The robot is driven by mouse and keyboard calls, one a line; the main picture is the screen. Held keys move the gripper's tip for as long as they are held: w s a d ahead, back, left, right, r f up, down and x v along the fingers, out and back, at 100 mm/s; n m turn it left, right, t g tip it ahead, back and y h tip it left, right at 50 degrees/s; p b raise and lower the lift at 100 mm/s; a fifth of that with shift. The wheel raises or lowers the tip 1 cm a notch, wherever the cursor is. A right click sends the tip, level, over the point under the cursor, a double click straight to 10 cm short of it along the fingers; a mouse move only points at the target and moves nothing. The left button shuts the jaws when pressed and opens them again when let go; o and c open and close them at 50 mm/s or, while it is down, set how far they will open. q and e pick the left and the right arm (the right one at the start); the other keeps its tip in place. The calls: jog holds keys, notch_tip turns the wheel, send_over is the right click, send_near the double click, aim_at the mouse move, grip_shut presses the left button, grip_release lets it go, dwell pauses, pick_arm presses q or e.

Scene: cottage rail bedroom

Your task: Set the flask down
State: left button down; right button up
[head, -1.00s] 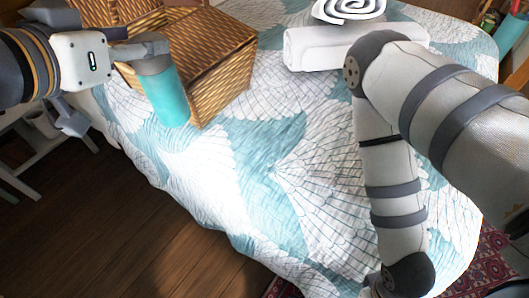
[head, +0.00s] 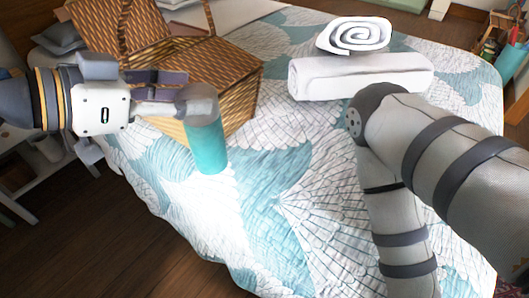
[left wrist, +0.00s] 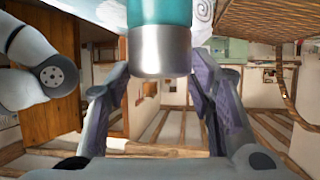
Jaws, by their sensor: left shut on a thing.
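The flask (head: 207,147) has a teal body and a grey top, and stands close to upright in the head view, in front of the wicker basket. My left gripper (head: 188,101) comes in from the left and is shut on the flask's grey top. The flask's lower end shows against the quilt of the bed (head: 300,165); I cannot tell whether it touches. In the left wrist view the flask (left wrist: 160,45) lies between the two fingers (left wrist: 160,82), its grey end towards the palm. My right arm crosses the right side; its gripper is out of view.
The open wicker basket (head: 235,85) stands on the bed just behind the flask. A folded white towel (head: 360,75) and a rolled towel (head: 354,36) lie farther back. The quilt to the right of the flask is clear. Dark floor (head: 100,235) lies beyond the bed's left edge.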

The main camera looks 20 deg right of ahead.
pick_arm(q)
jog(key=d+f+b, duration=0.1)
jog(key=d+f, duration=1)
jog(key=shift+d+f, duration=0.35)
jog(key=shift+f, duration=0.05)
pick_arm(e)
jog(key=shift+s+f, duration=0.55)
jog(key=shift+f, duration=0.05)
pick_arm(q)
jog(key=shift+w, duration=0.1)
jog(key=shift+f, duration=0.2)
jog(key=c, duration=0.7)
grip_release()
jog(key=shift+c, duration=0.2)
jog(key=shift+r, duration=0.1)
